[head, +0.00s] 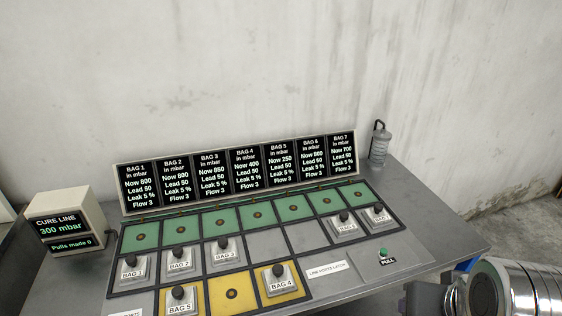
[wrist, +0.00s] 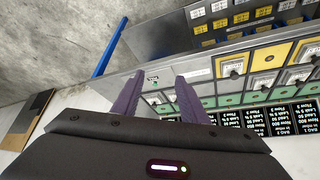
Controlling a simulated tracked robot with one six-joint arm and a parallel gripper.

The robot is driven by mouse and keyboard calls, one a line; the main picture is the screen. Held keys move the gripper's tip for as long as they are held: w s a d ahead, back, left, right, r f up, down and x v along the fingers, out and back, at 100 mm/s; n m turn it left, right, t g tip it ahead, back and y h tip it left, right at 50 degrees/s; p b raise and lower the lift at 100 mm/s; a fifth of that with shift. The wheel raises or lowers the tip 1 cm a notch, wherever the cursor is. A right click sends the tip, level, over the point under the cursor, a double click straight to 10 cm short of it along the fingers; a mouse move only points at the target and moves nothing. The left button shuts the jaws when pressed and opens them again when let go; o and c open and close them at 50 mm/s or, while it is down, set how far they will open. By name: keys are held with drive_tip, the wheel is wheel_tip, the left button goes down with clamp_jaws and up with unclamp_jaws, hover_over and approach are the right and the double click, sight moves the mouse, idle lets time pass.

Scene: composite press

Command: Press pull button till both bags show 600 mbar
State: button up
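The green PULL button (head: 383,253) stands on the grey bench top at the right of the panel, with its label below. It also shows small in the wrist view (wrist: 155,80), between my fingers. My gripper (wrist: 156,88) is open and empty, its two purple fingers apart; in the head view my arm shows at bottom right. The display board (head: 240,172) gives Bag 4 now 400, Bag 5 250, Bag 7 700 and Bag 3 850 mbar; Bags 1, 2 and 6 read about 800, small digits. The cure line box (head: 60,225) reads 300 mbar, pulls made 0.
Knobbed blocks BAG 1 (head: 130,268), BAG 2 (head: 180,260), BAG 3 (head: 225,253), BAG 6 and BAG 7 stand in the middle row. BAG 4 (head: 281,284) and BAG 5 (head: 180,303) are on yellow cells, an empty yellow cell (head: 220,301) between them. A grey canister (head: 379,147) stands behind.

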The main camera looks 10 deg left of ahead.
clamp_jaws()
idle(1.5)
